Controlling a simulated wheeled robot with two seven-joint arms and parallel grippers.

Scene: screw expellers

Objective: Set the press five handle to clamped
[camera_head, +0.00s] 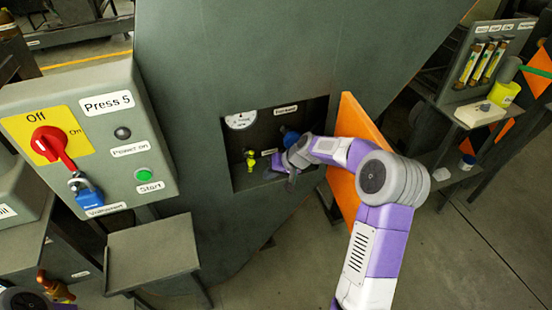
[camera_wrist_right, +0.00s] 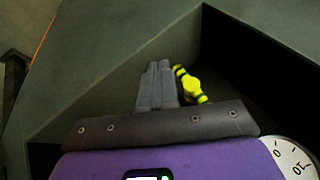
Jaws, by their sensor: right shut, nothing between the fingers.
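The Press 5 control box (camera_head: 105,150) stands at the left in the head view, with a red handle (camera_head: 50,145) on its yellow Off/On plate. A recess (camera_head: 243,185) in the grey press body holds a small yellow-green handle (camera_head: 250,160). My right gripper (camera_head: 290,172) reaches into this recess, right of the yellow-green handle. In the right wrist view, the right gripper (camera_wrist_right: 158,72) has its fingers together and empty, close beside the yellow-green handle (camera_wrist_right: 192,85). Contact between them cannot be told. My left gripper is not in view.
A round gauge (camera_head: 240,120) and a blue knob (camera_head: 290,137) sit in the recess. An orange door (camera_head: 358,125) hangs open at its right, beside my right arm. A blue padlock (camera_head: 88,197) hangs on the control box. A grey stand (camera_head: 152,250) is below it.

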